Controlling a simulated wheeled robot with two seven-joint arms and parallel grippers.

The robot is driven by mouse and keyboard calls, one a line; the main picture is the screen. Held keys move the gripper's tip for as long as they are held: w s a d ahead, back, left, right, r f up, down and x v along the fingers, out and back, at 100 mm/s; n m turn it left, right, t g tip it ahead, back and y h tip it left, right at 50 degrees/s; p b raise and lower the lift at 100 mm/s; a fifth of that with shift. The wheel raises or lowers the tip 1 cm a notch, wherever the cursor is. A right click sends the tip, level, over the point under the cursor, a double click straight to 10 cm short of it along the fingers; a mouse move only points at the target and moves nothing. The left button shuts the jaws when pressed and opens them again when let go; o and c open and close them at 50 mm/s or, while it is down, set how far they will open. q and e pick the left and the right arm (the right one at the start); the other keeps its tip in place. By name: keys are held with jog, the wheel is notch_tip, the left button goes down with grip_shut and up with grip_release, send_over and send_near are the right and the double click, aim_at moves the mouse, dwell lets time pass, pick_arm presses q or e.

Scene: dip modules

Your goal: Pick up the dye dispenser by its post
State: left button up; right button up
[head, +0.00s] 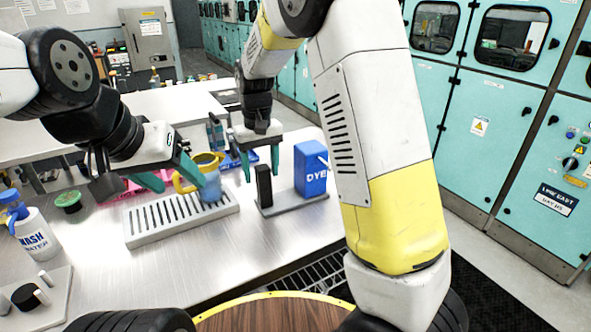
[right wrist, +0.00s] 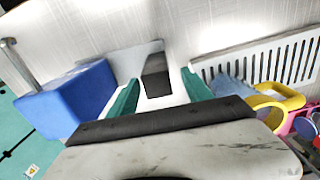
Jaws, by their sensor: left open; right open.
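The dye dispenser is a blue box (head: 311,170) marked DYE on a flat grey base (head: 290,201), with an upright black post (head: 264,187) at the base's left end. My right gripper (head: 261,173) is open and points down over the post. In the right wrist view the post (right wrist: 156,76) shows between the two open green fingers, apart from both, with the blue box (right wrist: 66,101) to the left. My left gripper (head: 172,178) is open beside a blue-grey jug (head: 210,188) with a yellow rim and handle; I cannot tell whether it touches the handle.
The jug stands on a slotted white drip rack (head: 150,236), left of the dispenser. A wash bottle (head: 36,235) and a white tray (head: 50,295) with a black knob are at the far left. Pink items lie behind the rack. Teal cabinets (head: 480,130) stand right.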

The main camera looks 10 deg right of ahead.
aim_at(263, 181)
notch_tip(263, 181, down, 4)
jog(key=shift+d+r, duration=0.15)
grip_shut()
